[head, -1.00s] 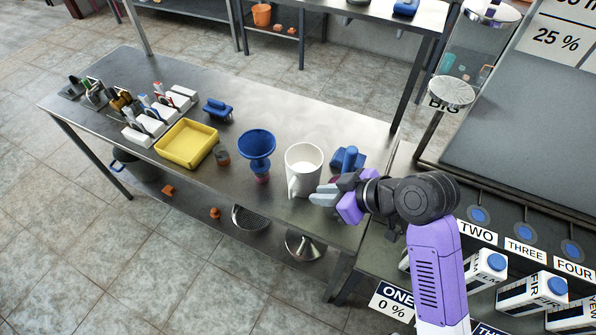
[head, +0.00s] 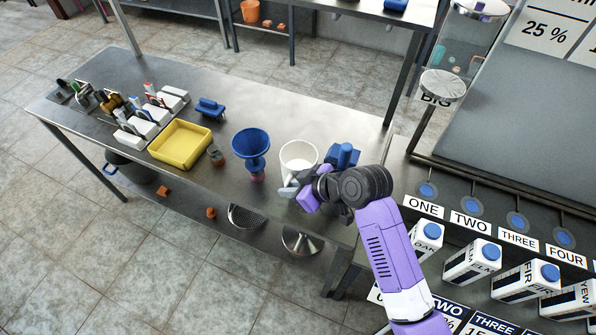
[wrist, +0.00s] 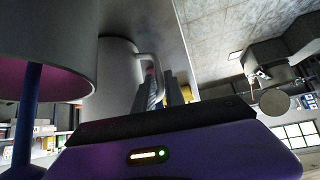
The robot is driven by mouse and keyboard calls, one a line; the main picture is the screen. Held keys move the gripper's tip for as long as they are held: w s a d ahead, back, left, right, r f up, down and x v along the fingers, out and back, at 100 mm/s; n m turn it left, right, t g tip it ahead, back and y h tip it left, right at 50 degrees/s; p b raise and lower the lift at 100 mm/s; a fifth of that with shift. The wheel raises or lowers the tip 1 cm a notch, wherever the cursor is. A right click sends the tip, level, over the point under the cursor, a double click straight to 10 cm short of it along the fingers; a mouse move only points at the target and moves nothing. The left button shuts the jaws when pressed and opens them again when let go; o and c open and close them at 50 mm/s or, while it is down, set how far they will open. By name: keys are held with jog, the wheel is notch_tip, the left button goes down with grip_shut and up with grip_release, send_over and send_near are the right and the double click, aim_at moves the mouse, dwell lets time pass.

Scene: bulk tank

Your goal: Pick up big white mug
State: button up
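The big white mug (head: 297,155) stands upright near the right end of the steel table, beside the blue funnel (head: 251,143). My gripper (head: 293,184) is at the mug's near side, close to its handle, and partly covers the lower mug. Its fingers look apart, and nothing is seen held up between them. In the wrist view the mug (wrist: 118,75) and its handle show just beyond my fingers (wrist: 167,92). I cannot tell whether the handle lies between the fingers or whether they touch it.
A blue object (head: 343,155) stands close right of the mug. A small jar (head: 216,155) and yellow tray (head: 181,144) lie left of the funnel. Cartons (head: 472,262) line the lower right shelf. The table behind the mug is clear.

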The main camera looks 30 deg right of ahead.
jog(key=shift+x, duration=0.9)
grip_shut()
jog(key=shift+s, duration=0.1)
jog(key=shift+r, duration=0.25)
dwell(0.8)
